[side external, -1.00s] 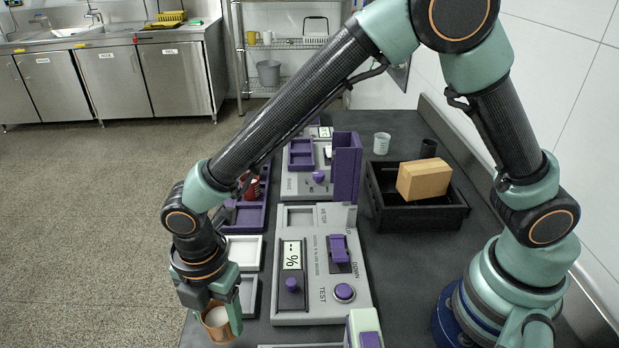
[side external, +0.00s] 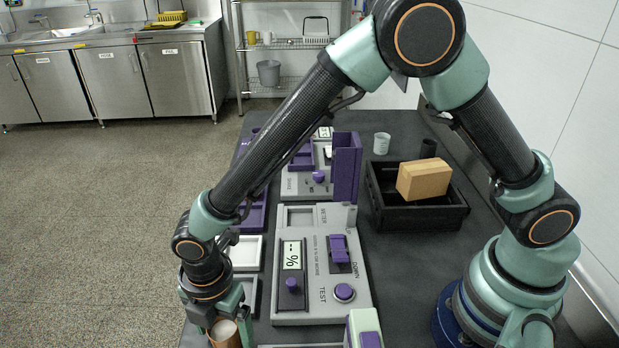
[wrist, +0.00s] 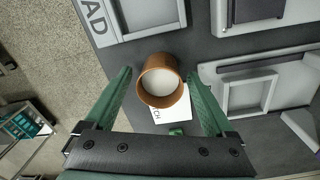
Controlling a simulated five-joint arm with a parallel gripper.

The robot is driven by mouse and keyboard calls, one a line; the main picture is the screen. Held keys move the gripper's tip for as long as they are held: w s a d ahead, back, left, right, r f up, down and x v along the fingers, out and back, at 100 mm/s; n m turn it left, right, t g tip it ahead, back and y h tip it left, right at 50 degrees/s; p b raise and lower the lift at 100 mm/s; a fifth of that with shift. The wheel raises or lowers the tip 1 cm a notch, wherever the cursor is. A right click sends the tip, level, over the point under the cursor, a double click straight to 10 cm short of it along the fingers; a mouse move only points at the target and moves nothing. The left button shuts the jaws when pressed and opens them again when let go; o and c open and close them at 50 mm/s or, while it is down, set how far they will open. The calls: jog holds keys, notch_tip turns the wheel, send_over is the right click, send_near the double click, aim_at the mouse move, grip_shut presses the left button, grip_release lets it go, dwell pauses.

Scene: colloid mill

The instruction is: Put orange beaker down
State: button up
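The orange beaker (side external: 225,336), with pale contents, is at the bottom of the side view, at the near left edge of the dark bench. In the wrist view the orange beaker (wrist: 160,97) appears upright, partly over a white label card (wrist: 172,121) on the bench. My gripper (side external: 222,316) is just above and around it. In the wrist view the fingers of my gripper (wrist: 158,73) stand on either side of the beaker, with a gap at each side, so it is open. The beaker's base is hidden.
A grey test panel (side external: 318,308) with purple controls lies right of the beaker. White-rimmed trays (side external: 245,253) lie behind it. A black crate (side external: 420,215) holding a tan block (side external: 423,179) is farther right. The bench's left edge is close, with floor (side external: 90,230) beyond.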

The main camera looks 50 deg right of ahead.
jog(key=shift+r, duration=0.1)
notch_tip(320, 180, up, 11)
jog(key=w+d+r+m+t, duration=0.1)
jog(key=w+d+r+m, duration=0.1)
jog(key=d+r+m, duration=0.35)
jog(key=s+d+r+m+t, duration=0.2)
jog(key=d+r+m, duration=0.1)
jog(key=d+m, duration=0.6)
jog(key=s+d+r+m+t, duration=0.2)
jog(key=d+m, duration=0.7)
jog(key=d, duration=0.7)
jog(key=shift+v, duration=0.85)
